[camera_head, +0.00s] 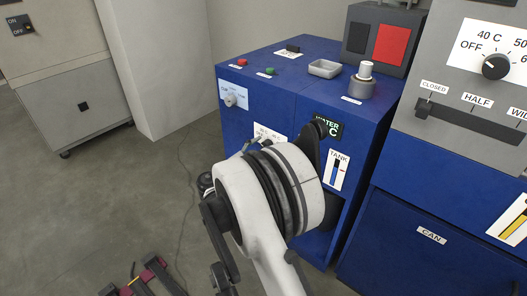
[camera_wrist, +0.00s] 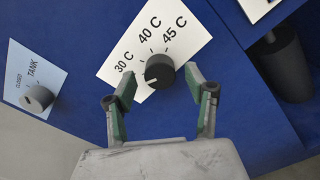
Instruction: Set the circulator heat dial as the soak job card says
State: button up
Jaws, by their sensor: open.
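My gripper (camera_wrist: 160,96) is open, with one green-padded finger on each side below the knob and no clear contact. In the head view my white arm hides the dial; only part of its white plate (camera_head: 268,132) shows. No soak job card is readable in either view.
A grey tank knob (camera_wrist: 39,98) sits left of the dial, and shows in the head view (camera_head: 231,100). A separate dial (camera_head: 496,67) marked OFF and 40 C is on the grey unit at right, above a slider (camera_head: 424,108). A dark cylinder (camera_wrist: 282,62) stands out at right.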

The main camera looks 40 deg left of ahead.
jog(key=shift+w, duration=0.55)
jog(key=c, duration=1.1)
jog(key=shift+c, duration=0.2)
jog(key=shift+m, duration=4.3)
